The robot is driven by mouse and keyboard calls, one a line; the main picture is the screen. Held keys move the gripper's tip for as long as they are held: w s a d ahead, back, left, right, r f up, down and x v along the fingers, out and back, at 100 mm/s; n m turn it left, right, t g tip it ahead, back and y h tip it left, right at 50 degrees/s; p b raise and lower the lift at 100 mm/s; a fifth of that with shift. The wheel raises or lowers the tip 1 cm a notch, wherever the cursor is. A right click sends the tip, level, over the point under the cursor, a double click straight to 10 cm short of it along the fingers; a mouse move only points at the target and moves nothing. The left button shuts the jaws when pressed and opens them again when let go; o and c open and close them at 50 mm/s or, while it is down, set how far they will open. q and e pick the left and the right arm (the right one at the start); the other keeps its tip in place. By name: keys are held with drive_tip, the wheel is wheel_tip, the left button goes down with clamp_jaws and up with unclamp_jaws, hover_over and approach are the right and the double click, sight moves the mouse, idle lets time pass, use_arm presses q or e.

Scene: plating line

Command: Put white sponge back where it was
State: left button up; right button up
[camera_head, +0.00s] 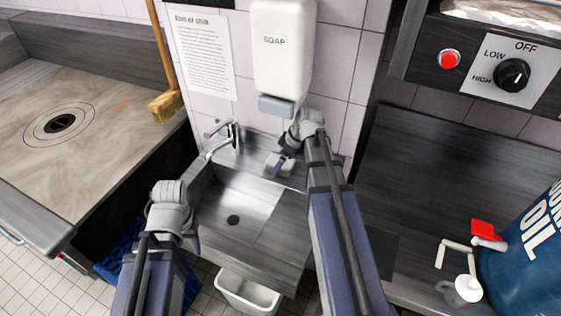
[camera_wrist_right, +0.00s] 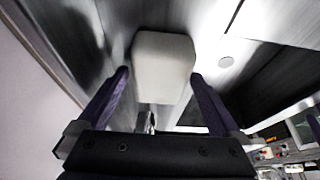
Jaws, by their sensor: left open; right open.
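The white sponge (camera_head: 284,168) rests on the sink's back ledge, right of the tap. In the right wrist view the pale sponge (camera_wrist_right: 163,62) shows between and just beyond the fingertips. My right gripper (camera_wrist_right: 161,76) is open, one finger to each side of it, with no clear contact visible. In the head view its purple finger (camera_head: 279,168) partly covers the sponge. My left gripper (camera_head: 193,238) is open and empty over the left side of the sink, partly hidden by its wrist.
The metal sink (camera_head: 240,200) has a tap (camera_head: 222,136) behind it. A soap dispenser (camera_head: 283,50) hangs above my right wrist. A broom (camera_head: 165,105) leans at the left. A white bin (camera_head: 250,293) stands below the sink. A blue oil drum (camera_head: 530,250) is at right.

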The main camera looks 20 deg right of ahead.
sight(289, 164)
drive_tip(key=p+v, duration=0.6)
drive_tip(key=v, duration=0.1)
drive_tip(key=shift+d+r, duration=0.1)
drive_tip(key=shift+r, duration=0.05)
use_arm(q)
wheel_tip(289, 164, up, 7)
drive_tip(key=shift+f, duration=0.15)
use_arm(e)
drive_tip(key=shift+s, duration=0.15)
